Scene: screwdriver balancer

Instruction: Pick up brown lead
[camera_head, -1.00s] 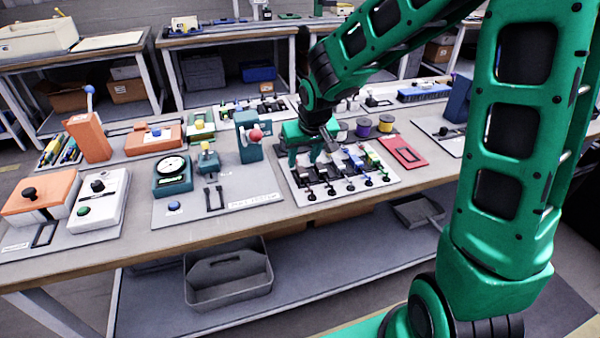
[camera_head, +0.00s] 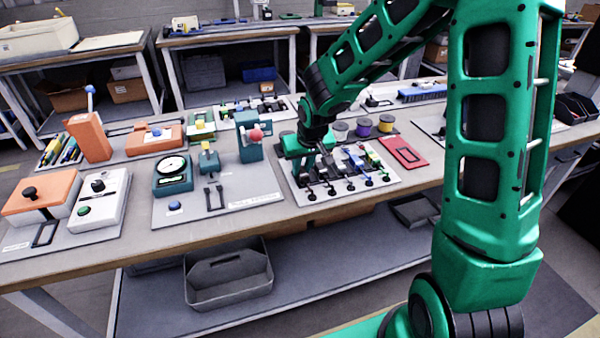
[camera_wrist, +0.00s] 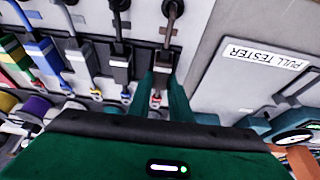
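A row of leads with coloured connector bodies and dark round ends lies on a light board (camera_head: 340,199) on the bench. In the wrist view the lead nearest the pull tester label, a dark brownish one (camera_wrist: 164,58), runs down between my gripper's fingers; I take it as the brown lead, though its colour is hard to tell. My gripper (camera_wrist: 162,84) points down over the board's left end, also in the head view (camera_head: 298,176). Its fingers stand apart on either side of this lead. Contact cannot be made out.
Other leads lie close beside it, a black one (camera_wrist: 120,60) and a blue one (camera_wrist: 40,50) among them. The teal pull tester (camera_head: 173,176) stands to the left. Spools (camera_head: 363,127) and a red tray (camera_head: 403,152) lie to the right.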

